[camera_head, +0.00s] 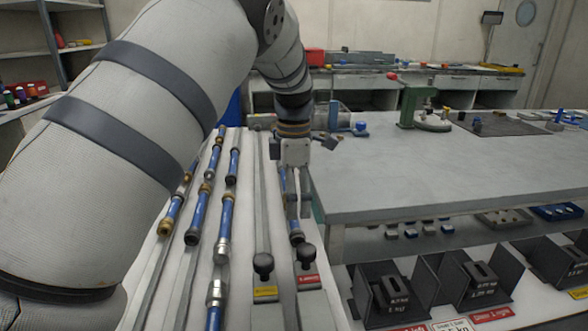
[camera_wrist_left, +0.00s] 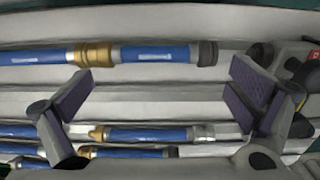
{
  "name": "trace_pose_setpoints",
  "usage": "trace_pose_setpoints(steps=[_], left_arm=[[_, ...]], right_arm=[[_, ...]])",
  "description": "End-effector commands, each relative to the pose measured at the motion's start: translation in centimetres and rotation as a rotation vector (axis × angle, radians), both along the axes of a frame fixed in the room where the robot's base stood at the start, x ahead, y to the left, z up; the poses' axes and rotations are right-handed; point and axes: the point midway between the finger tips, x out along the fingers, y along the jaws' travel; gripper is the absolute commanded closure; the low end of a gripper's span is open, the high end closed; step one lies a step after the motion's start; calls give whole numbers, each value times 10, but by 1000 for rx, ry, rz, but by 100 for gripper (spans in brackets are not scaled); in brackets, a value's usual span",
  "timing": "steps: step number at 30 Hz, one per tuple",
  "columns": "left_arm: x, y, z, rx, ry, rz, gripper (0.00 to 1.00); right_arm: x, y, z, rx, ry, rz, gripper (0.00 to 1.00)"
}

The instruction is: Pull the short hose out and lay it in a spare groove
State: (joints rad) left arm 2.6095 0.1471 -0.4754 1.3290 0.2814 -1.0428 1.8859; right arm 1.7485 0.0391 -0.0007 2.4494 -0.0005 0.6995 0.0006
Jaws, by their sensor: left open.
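My left gripper (camera_head: 294,205) is over the right part of the white grooved panel (camera_head: 275,310). In the left wrist view its fingers (camera_wrist_left: 163,90) are wide apart with nothing between their pads. A blue hose (camera_head: 295,222) with a dark end fitting lies beneath it, partly hidden by the gripper. In the wrist view, a short blue hose piece (camera_wrist_left: 155,53) with a dark right end meets a brass fitting near the top. Another blue hose (camera_wrist_left: 150,133) with brass and silver ends lies lower. I cannot tell which one is the short hose. My right gripper is not in view.
Several blue hoses (camera_head: 229,205) lie in grooves to the left. Black knobs with a yellow label (camera_head: 263,265) and a red label (camera_head: 307,252) stand near the gripper. A grey workbench (camera_head: 430,160) stands right; black holders (camera_head: 390,290) stand below it.

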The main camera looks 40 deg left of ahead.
Motion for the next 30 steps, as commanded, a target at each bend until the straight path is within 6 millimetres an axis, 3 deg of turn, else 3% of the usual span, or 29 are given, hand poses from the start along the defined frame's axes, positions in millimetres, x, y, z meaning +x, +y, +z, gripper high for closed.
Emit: trace_pose_setpoints(steps=[6, 16, 25, 30], left_arm=[[0, 0, -33, -1, 1, 0, 0], [0, 0, -38, 0, -1, 0, 0], [0, 1, -40, 2, -1, 1, 68], [0, 2, -42, 5, 0, 2, 80]], right_arm=[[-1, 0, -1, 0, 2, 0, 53], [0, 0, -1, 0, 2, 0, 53], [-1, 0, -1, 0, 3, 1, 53], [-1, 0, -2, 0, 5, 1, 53]])
